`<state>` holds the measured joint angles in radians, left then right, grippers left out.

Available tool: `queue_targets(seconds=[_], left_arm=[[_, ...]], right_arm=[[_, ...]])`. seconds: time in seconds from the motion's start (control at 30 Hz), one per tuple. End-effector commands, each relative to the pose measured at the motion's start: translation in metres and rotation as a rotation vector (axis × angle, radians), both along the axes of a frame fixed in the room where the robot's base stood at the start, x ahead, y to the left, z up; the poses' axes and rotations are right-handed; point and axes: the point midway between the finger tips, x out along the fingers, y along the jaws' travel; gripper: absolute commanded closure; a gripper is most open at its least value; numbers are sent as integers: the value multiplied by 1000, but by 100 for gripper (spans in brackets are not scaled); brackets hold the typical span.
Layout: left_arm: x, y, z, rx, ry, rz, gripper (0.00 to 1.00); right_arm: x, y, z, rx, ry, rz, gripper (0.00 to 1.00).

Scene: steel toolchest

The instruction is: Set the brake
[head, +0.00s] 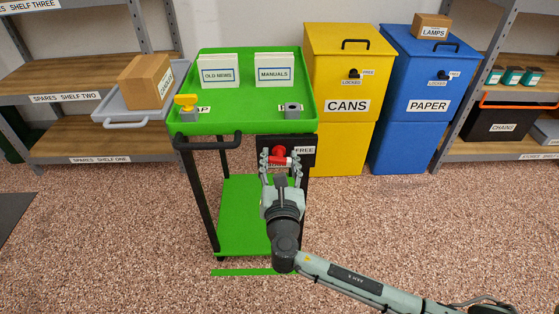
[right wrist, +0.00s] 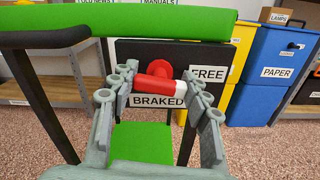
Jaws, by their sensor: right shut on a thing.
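The brake is a red lever with a white end (head: 280,161) on a dark panel (head: 293,142) under the tray of the green trolley (head: 236,126). In the right wrist view the red grip (right wrist: 157,84) lies crosswise just above the BRAKED label (right wrist: 157,101). The FREE label (right wrist: 207,74) is to its right. My right gripper (head: 281,165) is shut on the lever, one finger at each side of the grip. In the head view the fingers hide most of the lower label. My left gripper is not in view.
The trolley's black handle (head: 207,143) sticks out at its front left. On the tray are paper stacks and a yellow knob (head: 186,100). A yellow CANS bin (head: 345,75) and a blue PAPER bin (head: 413,95) stand behind right. The speckled floor in front is clear.

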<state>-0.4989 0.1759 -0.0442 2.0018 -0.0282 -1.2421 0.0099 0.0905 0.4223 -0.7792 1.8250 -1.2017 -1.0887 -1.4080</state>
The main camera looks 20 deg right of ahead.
Motion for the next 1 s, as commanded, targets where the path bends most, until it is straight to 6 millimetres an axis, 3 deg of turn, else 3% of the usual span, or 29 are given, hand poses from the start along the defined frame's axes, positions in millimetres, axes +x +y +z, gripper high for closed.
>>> queue_targets(seconds=[0.57,0.93,1.0], left_arm=[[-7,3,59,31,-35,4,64],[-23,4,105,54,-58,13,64],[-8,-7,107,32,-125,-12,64]], right_arm=[[0,-1,-3,521,-150,-2,82],[-1,-2,-4,822,-237,-3,82],[0,-2,-4,873,-252,-2,82]])
